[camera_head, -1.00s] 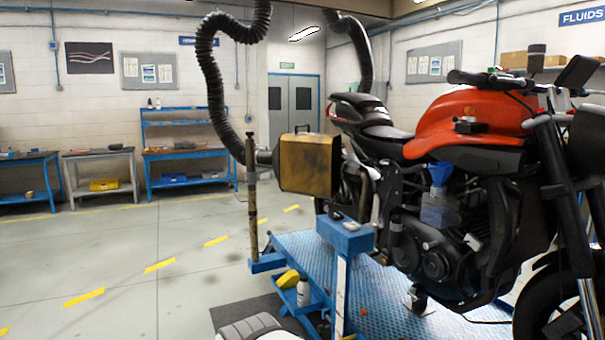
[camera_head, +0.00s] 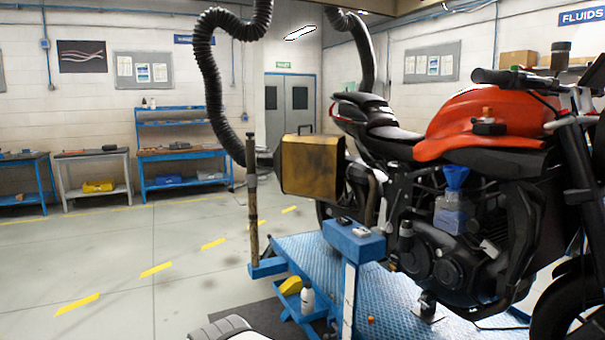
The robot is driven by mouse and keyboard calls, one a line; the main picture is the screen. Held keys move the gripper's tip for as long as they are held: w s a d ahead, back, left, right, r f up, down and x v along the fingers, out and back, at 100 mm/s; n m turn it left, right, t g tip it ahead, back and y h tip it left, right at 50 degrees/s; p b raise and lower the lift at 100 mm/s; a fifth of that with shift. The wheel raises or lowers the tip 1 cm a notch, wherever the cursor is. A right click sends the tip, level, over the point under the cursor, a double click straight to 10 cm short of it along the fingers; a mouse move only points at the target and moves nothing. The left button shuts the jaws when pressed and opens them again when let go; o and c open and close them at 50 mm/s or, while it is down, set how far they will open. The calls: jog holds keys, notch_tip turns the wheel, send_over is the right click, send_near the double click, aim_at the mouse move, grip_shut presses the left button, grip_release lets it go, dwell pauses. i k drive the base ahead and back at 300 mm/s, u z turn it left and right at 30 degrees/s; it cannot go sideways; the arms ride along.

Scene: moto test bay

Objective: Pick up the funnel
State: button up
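A blue funnel (camera_head: 456,176) stands upright on the motorcycle's side, below the red tank. Its spout end goes down into or behind a translucent bluish container (camera_head: 450,213); I cannot tell which. My gripper is not in view. A grey and white rounded shape at the bottom edge may be part of my own body.
The red motorcycle (camera_head: 480,120) stands on a blue lift platform (camera_head: 397,297). A blue stand (camera_head: 350,243) with small items on top is in front of it. A yellow exhaust box (camera_head: 308,166) hangs by the tail. Floor at left is clear.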

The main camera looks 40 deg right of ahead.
aim_at(456, 176)
jog(key=u, duration=0.05)
jog(key=i, duration=2.75)
jog(key=z, duration=4.15)
jog(key=i, duration=1.05)
jog(key=z, duration=0.05)
